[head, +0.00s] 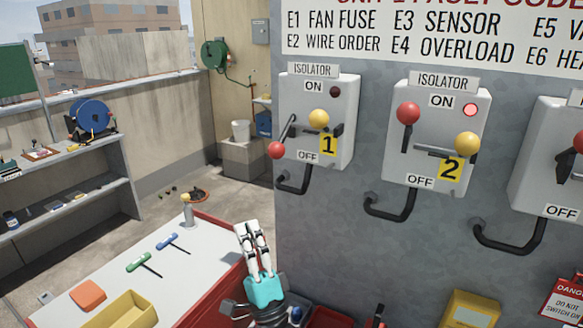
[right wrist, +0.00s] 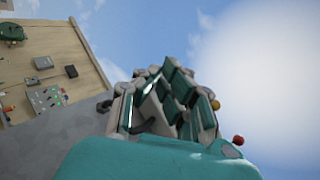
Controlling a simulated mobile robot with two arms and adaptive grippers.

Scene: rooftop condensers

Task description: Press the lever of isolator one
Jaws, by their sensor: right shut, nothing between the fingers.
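Isolator one (head: 342,120) is a grey wall box with a yellow tag "1". Its lever has a red ball (head: 276,150), which hangs low at the box's left side near the OFF mark. A yellow ball (head: 318,117) sits on the box front, and its lamp (head: 335,91) is dark. My right gripper (head: 250,228) is shut and empty, fingers pointing up, below and left of isolator one, apart from the lever. In the right wrist view, a red ball (right wrist: 238,140) and a yellow ball (right wrist: 215,104) show right of the fingers; whose they are is unclear. My left gripper is out of view.
Isolator two (head: 440,110), with its red lamp lit, and a third box (head: 545,155) are to the right. Black cable loops (head: 292,180) hang below the boxes. A red-edged bench (head: 190,262) with tools is at lower left.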

